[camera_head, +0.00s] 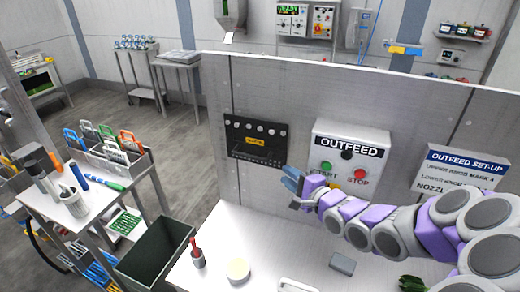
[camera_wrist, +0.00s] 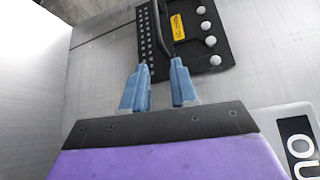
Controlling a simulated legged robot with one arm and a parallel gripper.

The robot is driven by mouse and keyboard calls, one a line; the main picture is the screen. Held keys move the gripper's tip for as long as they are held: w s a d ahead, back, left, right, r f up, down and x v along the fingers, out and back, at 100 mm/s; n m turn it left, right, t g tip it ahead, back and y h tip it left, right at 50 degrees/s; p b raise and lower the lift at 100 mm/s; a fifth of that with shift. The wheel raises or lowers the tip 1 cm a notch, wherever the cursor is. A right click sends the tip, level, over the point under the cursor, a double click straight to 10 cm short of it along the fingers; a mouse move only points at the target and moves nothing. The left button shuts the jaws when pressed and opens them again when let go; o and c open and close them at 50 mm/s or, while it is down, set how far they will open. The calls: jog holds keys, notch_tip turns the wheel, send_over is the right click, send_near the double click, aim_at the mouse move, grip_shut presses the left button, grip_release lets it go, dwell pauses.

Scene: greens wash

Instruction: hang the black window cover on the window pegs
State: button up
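The black window cover (camera_head: 256,141) lies flat against the upright grey panel, left of the OUTFEED box. It has a yellow label, small perforations and a dark bar handle. Several round white pegs or knobs show along its top edge; I cannot tell whether the cover hangs on them. No window opening shows. My gripper (camera_head: 293,180) is in front of the panel, just below and right of the cover. In the wrist view, the cover (camera_wrist: 203,54) is ahead, and my gripper (camera_wrist: 160,68) is open, its fingers apart and empty, with the handle (camera_wrist: 157,20) just beyond the fingertips.
The OUTFEED box (camera_head: 348,152) with its buttons is close right of my gripper. A set-up sign (camera_head: 459,170) is farther right. Below are a white table (camera_head: 222,232) with a red-handled tool in a cup, a round pale item and a grey block. A dark bin (camera_head: 155,250) stands left.

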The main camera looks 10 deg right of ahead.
aim_at(257, 158)
jog(key=p+x, duration=0.1)
jog(key=x, duration=0.4)
jog(key=a+p+x, duration=0.1)
jog(key=x, duration=0.4)
jog(key=a+p+x, duration=0.1)
jog(key=x, duration=0.4)
jog(key=shift+s+a+f, duration=0.1)
jog(key=shift+a, duration=0.05)
jog(key=shift+d, duration=0.6)
jog(key=shift+c, duration=0.4)
jog(key=shift+a+f, duration=0.1)
jog(key=shift+a, duration=0.2)
grip_shut()
jog(key=shift+d+p, duration=0.1)
jog(key=shift+p, duration=0.7)
